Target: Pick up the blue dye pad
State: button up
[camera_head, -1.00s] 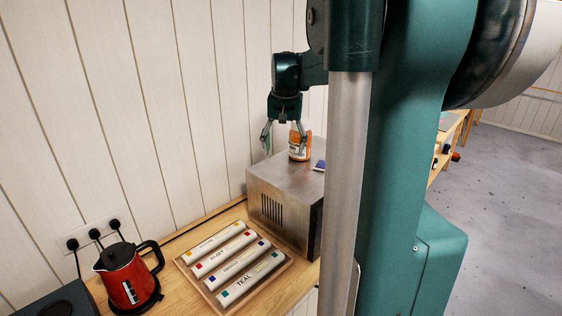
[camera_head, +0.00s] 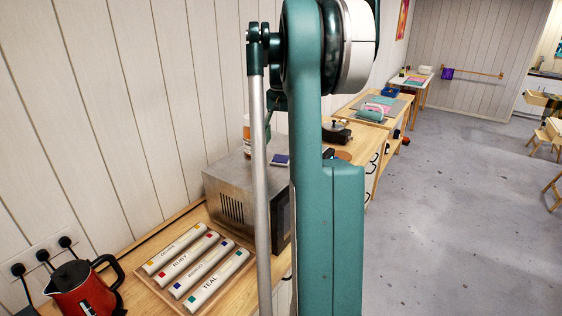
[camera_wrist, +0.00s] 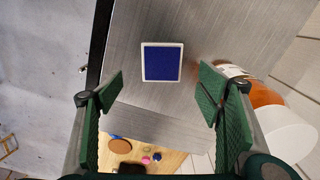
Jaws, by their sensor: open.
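The blue dye pad (camera_wrist: 161,62) is a dark blue square with a pale rim. It lies flat on top of a metal microwave-like box, and it also shows in the head view (camera_head: 280,160). My gripper (camera_wrist: 160,95) is open in the wrist view, its two green fingers apart with nothing between them. The pad appears just beyond the fingertips, between their lines, and apart from them. In the head view my arm hides the gripper.
An orange jar with a white lid (camera_wrist: 265,100) stands on the metal box (camera_head: 228,187), close to the right finger. A tray of labelled tubes (camera_head: 153,283) and a red kettle (camera_head: 85,290) are on the counter.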

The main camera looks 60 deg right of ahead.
aim_at(281, 158)
jog(key=shift+f, duration=0.15)
jog(key=shift+f, duration=1.15)
jog(key=shift+f, duration=0.15)
jog(key=shift+w+f, duration=0.2)
jog(key=shift+f, duration=2.25)
jog(key=c, duration=1)
jog(key=shift+r, duration=0.15)
jog(key=shift+r, duration=4.85)
